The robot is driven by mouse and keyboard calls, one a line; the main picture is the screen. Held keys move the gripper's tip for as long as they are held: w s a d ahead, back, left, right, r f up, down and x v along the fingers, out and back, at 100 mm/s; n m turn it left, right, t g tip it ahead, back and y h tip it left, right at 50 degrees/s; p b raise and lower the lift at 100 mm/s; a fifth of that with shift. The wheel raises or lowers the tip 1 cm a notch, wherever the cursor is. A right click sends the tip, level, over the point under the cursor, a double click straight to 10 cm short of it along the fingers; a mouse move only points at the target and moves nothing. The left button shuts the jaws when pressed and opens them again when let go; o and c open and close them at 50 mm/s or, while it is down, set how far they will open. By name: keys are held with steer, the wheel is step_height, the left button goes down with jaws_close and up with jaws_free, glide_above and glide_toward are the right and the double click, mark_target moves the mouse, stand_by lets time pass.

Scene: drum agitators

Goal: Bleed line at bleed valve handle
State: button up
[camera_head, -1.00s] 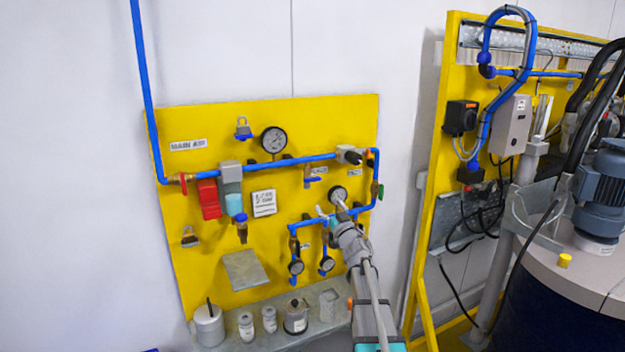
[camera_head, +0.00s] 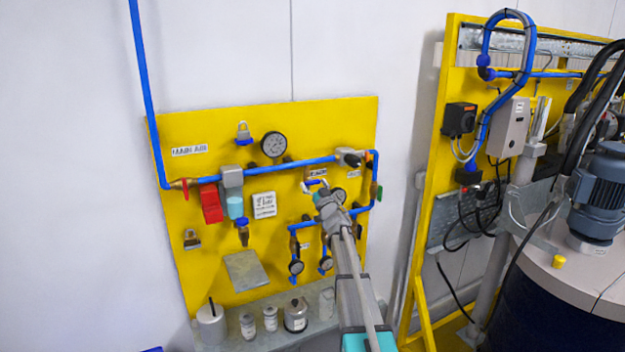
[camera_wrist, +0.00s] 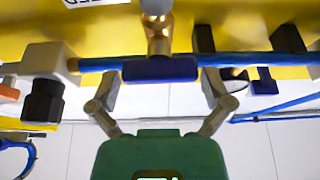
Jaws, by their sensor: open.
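The bleed valve handle is a small blue bar (camera_wrist: 160,70) on a brass valve (camera_wrist: 158,35) in the wrist view. My gripper (camera_wrist: 158,80) is open. Its two fingers stand to the left and right of the blue bar, with gaps, so the bar lies between them; contact does not show. In the head view my gripper (camera_head: 318,189) is at the handle, in front of the yellow panel (camera_head: 215,135).
A blue pipe (camera_head: 290,165) runs across the panel just above the handle. A grey shelf (camera_head: 270,338) holds several containers below.

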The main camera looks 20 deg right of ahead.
steer(key=shift+w+r, duration=0.2)
steer(key=shift+w, duration=0.25)
steer(key=shift+c, duration=0.3)
steer(key=c, duration=0.7)
